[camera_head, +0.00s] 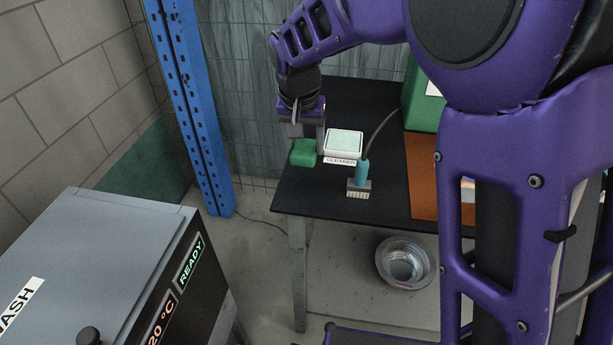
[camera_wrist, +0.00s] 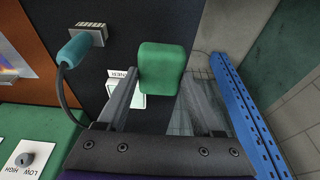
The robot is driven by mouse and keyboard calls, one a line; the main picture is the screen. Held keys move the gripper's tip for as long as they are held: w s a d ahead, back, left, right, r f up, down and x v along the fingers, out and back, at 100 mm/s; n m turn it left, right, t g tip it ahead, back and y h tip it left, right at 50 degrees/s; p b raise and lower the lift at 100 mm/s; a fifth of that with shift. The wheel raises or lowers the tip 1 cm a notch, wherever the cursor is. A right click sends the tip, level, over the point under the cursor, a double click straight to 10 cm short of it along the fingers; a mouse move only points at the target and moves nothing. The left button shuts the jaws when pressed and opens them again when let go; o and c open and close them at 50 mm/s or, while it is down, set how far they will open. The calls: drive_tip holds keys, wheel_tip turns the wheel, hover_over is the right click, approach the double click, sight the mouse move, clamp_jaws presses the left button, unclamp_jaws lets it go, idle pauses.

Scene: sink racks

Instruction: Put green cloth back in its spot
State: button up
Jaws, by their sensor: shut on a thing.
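The green cloth (camera_head: 303,153) shows as a small, thick, rounded block. My gripper (camera_head: 307,138) is shut on it and holds it at the left edge of the black table (camera_head: 320,188). In the wrist view the cloth (camera_wrist: 163,68) sits at the ends of the two fingers of my gripper (camera_wrist: 163,90). A white square tray (camera_head: 343,141) with a pale green top lies just right of the cloth, with a label reading "CLEANER" at its front. I cannot tell the gap between the cloth and the table top.
A blue post (camera_head: 190,105) rises left of the table. A grey machine (camera_head: 100,250) is front left; a metal bowl (camera_head: 404,262) sits below.

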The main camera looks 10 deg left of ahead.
sight(303, 154)
wheel_tip(303, 154, down, 9)
drive_tip(key=shift+r+b, duration=0.15)
drive_tip(key=shift+b, duration=0.45)
drive_tip(key=shift+f, duration=0.2)
drive_tip(key=o, duration=1.3)
drive_tip(key=shift+r, duration=0.15)
drive_tip(key=p+v, duration=0.1)
drive_tip(key=v, duration=1.1)
drive_tip(key=shift+r+p, duration=0.1)
drive_tip(key=shift+p, duration=0.3)
